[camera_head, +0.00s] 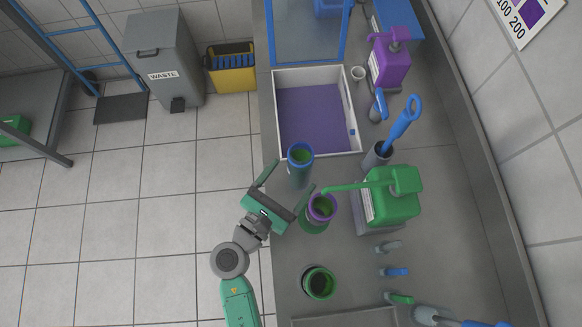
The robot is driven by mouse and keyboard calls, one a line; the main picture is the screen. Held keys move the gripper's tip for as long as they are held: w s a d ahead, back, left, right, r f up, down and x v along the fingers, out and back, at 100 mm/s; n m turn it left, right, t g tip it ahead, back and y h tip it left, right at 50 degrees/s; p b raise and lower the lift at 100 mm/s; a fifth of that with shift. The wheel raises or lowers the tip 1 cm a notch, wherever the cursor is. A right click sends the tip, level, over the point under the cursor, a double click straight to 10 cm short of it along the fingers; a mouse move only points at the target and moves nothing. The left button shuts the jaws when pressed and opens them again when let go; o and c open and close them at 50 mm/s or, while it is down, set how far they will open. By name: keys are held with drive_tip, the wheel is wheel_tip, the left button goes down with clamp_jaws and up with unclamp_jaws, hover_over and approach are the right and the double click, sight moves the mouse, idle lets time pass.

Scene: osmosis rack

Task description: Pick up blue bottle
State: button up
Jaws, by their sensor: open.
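The blue bottle (300,170) stands upright on the grey counter, with a bright blue rim and a dark greenish inside. My gripper (286,180) reaches in from the lower left and is open. Its two fingers point up and right toward the blue bottle, one on the left and one on the lower right. Nothing is seen held in it. I cannot tell from this view whether a finger touches the bottle.
A purple-rimmed green container (319,210) stands close to the lower-right finger. A green pump canister (395,195) has its spout over it. A green-rimmed pot (319,282) stands nearer. A white tray with purple floor (278,115) lies behind the bottle. A grey cup (377,155) holds a blue brush.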

sight(306, 155)
drive_tip(key=shift+s+a+f+n, duration=0.15)
drive_tip(key=shift+s+f+n, duration=0.2)
drive_tip(key=shift+f, duration=0.2)
drive_tip(key=x, duration=0.8)
drive_tip(key=shift+w+a, duration=0.15)
drive_tip(key=shift+a, duration=0.1)
drive_tip(key=shift+c, duration=0.2)
drive_tip(key=c, duration=1)
